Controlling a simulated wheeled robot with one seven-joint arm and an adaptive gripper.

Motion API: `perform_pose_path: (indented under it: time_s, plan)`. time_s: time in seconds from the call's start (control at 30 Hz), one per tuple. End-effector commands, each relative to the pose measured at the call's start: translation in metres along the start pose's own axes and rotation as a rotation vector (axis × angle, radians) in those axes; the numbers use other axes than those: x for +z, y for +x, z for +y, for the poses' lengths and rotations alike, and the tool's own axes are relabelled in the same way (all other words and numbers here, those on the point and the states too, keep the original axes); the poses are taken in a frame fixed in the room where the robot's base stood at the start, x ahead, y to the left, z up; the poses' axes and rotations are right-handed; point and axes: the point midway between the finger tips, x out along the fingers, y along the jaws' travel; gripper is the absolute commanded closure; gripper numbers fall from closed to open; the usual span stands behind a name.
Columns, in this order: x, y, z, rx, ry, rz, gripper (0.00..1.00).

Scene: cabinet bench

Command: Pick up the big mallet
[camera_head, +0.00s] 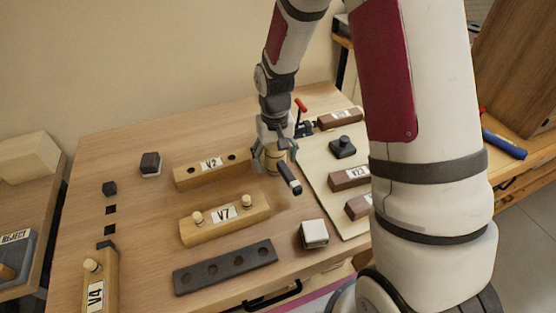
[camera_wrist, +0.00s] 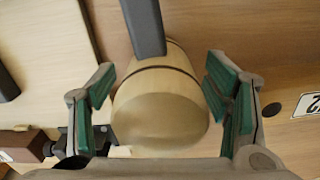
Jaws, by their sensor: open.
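The big mallet (camera_wrist: 160,110) has a pale wooden barrel head with a dark band and a dark grey handle. In the wrist view its head lies between my two fingers, and the handle runs up to the top edge. In the head view the mallet (camera_head: 289,178) is partly hidden below my gripper (camera_head: 275,150), with the dark handle end showing. My gripper (camera_wrist: 160,100) is open around the head. Gaps show beside the head, clearer on the left; I cannot tell whether the right finger touches it.
Wooden blocks V2 (camera_head: 190,177) and V7 (camera_head: 237,219) lie left of the mallet. A dark holed bar (camera_head: 226,267) and a white-topped block (camera_head: 314,234) are nearer the front. A pale board (camera_head: 322,185) with brown blocks and a red-handled clamp (camera_head: 301,106) is to the right.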

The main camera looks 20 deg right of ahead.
Motion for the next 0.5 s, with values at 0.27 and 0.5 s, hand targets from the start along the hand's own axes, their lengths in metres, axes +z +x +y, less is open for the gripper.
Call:
perform_pose_path:
  time_s: [0.27, 0.5]
  plan:
    - [-0.0002, 0.0018, 0.0001, 0.0, 0.0, 0.001, 0.34]
    - [-0.0002, 0.0017, 0.0002, 0.0, 0.0, 0.001, 0.86]
